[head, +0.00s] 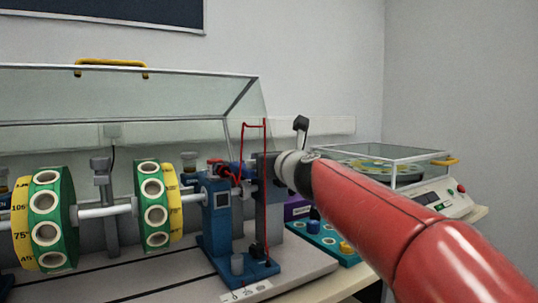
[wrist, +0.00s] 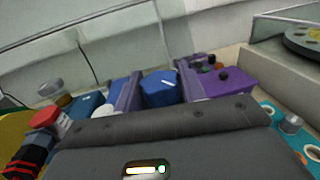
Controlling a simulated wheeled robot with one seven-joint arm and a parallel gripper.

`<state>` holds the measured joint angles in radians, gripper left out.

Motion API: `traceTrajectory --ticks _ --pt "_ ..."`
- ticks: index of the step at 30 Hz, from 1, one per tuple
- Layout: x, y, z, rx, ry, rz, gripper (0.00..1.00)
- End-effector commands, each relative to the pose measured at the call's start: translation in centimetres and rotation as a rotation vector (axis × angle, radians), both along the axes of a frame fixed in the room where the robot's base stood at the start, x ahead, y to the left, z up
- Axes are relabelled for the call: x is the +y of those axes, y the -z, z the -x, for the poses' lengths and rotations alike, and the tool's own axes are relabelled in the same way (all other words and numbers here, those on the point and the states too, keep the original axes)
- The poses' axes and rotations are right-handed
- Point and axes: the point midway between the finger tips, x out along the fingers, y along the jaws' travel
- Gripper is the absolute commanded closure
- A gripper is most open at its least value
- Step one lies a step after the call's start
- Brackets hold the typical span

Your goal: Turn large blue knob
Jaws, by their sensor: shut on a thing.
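The large blue knob (wrist: 160,88) sits between the two purple fingers of my gripper (wrist: 160,95) in the wrist view. The gripper is shut on it. A short white line shows on the knob's top and slants down to the right. In the head view my red arm reaches in from the lower right, and its grey wrist ends beside the blue bearing stand (head: 218,205). I cannot clearly make out the fingers or the knob there.
A shaft with green and yellow discs (head: 52,220) lies left under a raised clear cover (head: 130,95). A teal board (head: 325,240) and purple box (wrist: 230,82) are near my wrist. A glass-covered instrument (head: 400,165) stands right. A red wire (head: 264,150) rises near the stand.

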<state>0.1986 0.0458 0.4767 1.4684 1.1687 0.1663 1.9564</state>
Motion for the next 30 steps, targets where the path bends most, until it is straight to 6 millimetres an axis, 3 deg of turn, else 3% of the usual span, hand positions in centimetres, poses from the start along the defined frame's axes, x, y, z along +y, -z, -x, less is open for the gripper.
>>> traceTrajectory --ticks 10,11,15,30 --pt "-0.01 -0.07 0.00 -0.002 0.002 -0.001 0.82" --pt "-0.01 -0.06 0.00 -0.002 0.002 -0.001 0.56" --pt "0.03 -0.05 0.00 -0.001 0.001 0.000 0.38" --pt "0.27 0.01 0.04 0.000 -0.007 0.000 0.38"
